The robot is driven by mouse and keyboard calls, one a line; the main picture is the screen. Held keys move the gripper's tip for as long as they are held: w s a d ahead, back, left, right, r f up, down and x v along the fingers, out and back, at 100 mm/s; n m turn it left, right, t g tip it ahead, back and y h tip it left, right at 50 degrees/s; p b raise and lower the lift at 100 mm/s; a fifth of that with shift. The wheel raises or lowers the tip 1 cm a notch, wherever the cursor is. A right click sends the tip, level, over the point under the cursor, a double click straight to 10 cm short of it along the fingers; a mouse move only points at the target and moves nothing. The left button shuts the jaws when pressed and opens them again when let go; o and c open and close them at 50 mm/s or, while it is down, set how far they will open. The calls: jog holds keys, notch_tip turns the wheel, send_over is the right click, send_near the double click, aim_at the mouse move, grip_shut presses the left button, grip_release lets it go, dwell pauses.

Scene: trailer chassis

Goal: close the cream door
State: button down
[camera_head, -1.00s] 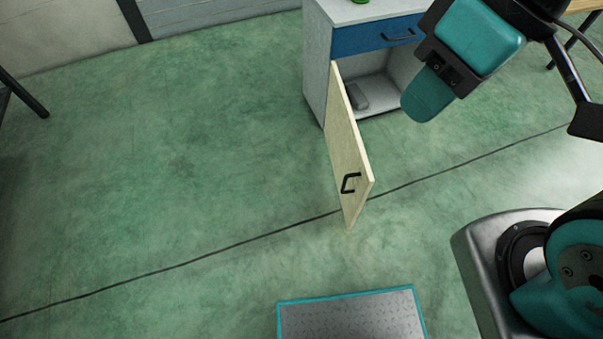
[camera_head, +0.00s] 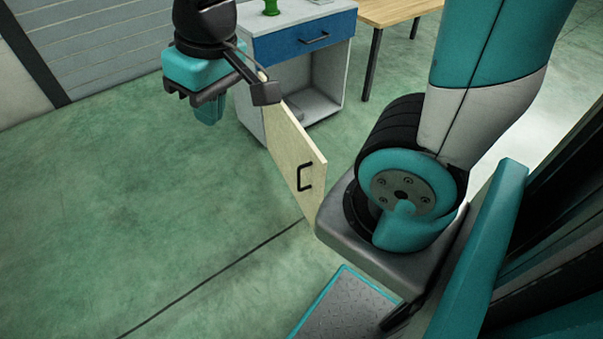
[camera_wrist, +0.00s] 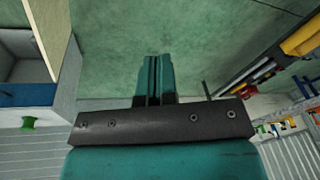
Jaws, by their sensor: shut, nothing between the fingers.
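The cream door (camera_head: 292,150) stands wide open, swung out from the left side of a grey cabinet (camera_head: 250,112) with a blue drawer front (camera_head: 306,38). Its black handle (camera_head: 305,177) is on the face turned to the left, near the free edge. My gripper (camera_head: 209,112) is shut and empty, left of the door on its handle side, apparently apart from it. My wrist hides the door's upper hinge end. In the wrist view, my closed fingers (camera_wrist: 154,75) point over bare floor, and part of the door (camera_wrist: 45,32) shows at the left.
A green object (camera_head: 271,7) stands on the cabinet top. A wooden table (camera_head: 392,12) is behind to the right. A metal plate with a teal edge (camera_head: 345,312) lies on the floor in front. The green floor left of the door is clear.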

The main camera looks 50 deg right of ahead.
jog(key=w+d+f+m+h+b, duration=0.25)
jog(key=d+f+b, duration=0.35)
jog(key=f, duration=0.4)
jog(key=w+d+f+m+h+b, duration=0.2)
jog(key=w+d+f+b, duration=0.25)
jog(key=f+b, duration=0.45)
jog(key=m+h+b, duration=0.4)
jog(key=b, duration=1.5)
send_near(309, 156)
jog(key=shift+x, duration=2.85)
jog(key=shift+w+a, duration=0.1)
jog(key=shift+a, duration=0.05)
